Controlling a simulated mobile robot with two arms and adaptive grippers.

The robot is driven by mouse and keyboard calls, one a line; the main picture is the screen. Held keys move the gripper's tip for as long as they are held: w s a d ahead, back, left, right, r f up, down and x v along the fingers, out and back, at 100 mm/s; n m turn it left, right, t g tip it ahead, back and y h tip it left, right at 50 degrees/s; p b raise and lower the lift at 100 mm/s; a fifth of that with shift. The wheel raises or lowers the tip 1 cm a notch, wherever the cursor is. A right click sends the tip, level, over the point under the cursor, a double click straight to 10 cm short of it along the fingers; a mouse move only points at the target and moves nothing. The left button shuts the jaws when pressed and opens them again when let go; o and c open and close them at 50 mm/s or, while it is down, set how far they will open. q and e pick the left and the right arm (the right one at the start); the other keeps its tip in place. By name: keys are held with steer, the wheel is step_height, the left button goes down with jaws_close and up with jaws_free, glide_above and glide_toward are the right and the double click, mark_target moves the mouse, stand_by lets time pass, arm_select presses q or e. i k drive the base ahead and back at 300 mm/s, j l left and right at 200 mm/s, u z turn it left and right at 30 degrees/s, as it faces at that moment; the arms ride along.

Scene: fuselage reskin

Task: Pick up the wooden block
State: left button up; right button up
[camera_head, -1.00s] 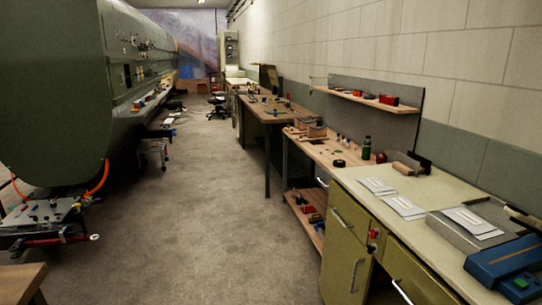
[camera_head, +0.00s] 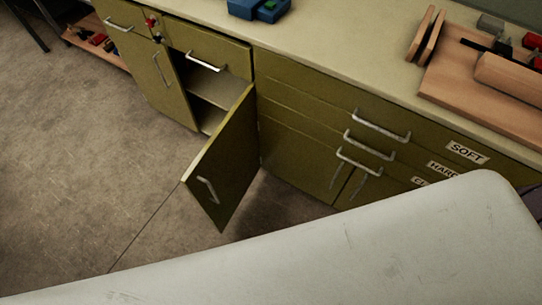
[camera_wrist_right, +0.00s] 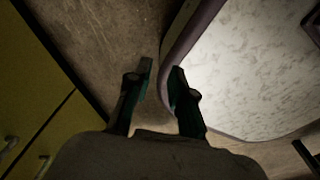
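Several wooden pieces lie at the right end of the counter in the head view. Two thin upright wooden pieces (camera_head: 425,36) stand side by side at the edge of a flat wooden board (camera_head: 458,88). A thick wooden piece with rounded edges (camera_head: 510,80) lies on the board, cut off by the frame edge. I cannot tell which of these is the wooden block. My right gripper (camera_wrist_right: 161,72) shows only in the right wrist view, open and empty, above floor and a pale surface. No wooden block shows between its fingers. My left gripper is out of view.
A green cabinet door (camera_head: 222,160) stands open into the floor space. Drawers labelled SOFT and HARD (camera_head: 466,153) sit below the counter (camera_head: 330,40). A blue device (camera_head: 258,8) is on the counter. A large pale surface, possibly mine, fills the lower foreground.

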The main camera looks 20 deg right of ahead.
mark_target(513, 79)
steer(key=l+z, duration=0.2)
steer(key=z, duration=1.85)
